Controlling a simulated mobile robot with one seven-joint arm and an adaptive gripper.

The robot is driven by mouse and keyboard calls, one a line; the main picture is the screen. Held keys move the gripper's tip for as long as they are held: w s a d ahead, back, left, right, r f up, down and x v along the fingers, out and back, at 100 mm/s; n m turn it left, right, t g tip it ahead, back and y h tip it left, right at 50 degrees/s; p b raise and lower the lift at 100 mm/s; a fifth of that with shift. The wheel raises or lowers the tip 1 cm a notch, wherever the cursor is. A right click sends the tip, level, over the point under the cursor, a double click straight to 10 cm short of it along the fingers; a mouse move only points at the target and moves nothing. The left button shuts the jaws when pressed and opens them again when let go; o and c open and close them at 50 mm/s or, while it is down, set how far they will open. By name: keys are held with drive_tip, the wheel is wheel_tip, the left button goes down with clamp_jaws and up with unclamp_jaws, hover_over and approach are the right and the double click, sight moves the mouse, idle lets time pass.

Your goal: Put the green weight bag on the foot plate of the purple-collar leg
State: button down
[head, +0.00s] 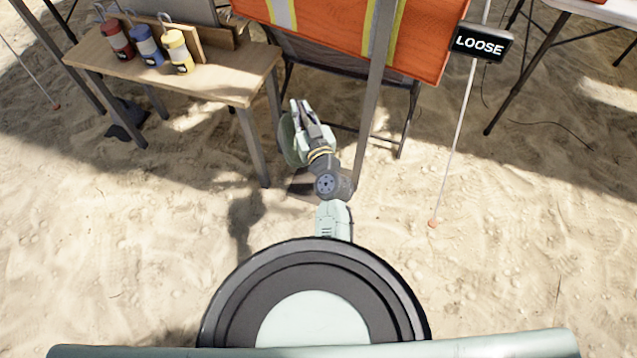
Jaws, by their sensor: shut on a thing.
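My gripper (301,108) is out ahead of my base, above the sand, with its fingers pointing away from me. A grey leg (376,95) stands just right of the gripper and runs down behind my arm. A dark flat piece (300,187) shows on the sand left of my wrist, perhaps a foot plate, mostly hidden. I see no purple collar on any leg.
A wooden table (225,85) with red (115,40), blue (147,46) and yellow (178,51) canisters stands at left. An orange vest (330,30) hangs over a chair behind the leg. A cord with a LOOSE sign (482,42) slants down at right. Open sand lies in front.

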drive_tip(key=w+d+f+m+t+h, duration=0.1)
drive_tip(key=w+d+f+m+h, duration=0.2)
drive_tip(key=d, duration=0.6)
drive_tip(key=shift+w+d+f+h, duration=0.15)
drive_tip(key=shift+w+f+h, duration=0.2)
drive_tip(key=shift+f+h, duration=0.65)
drive_tip(key=shift+r, duration=0.1)
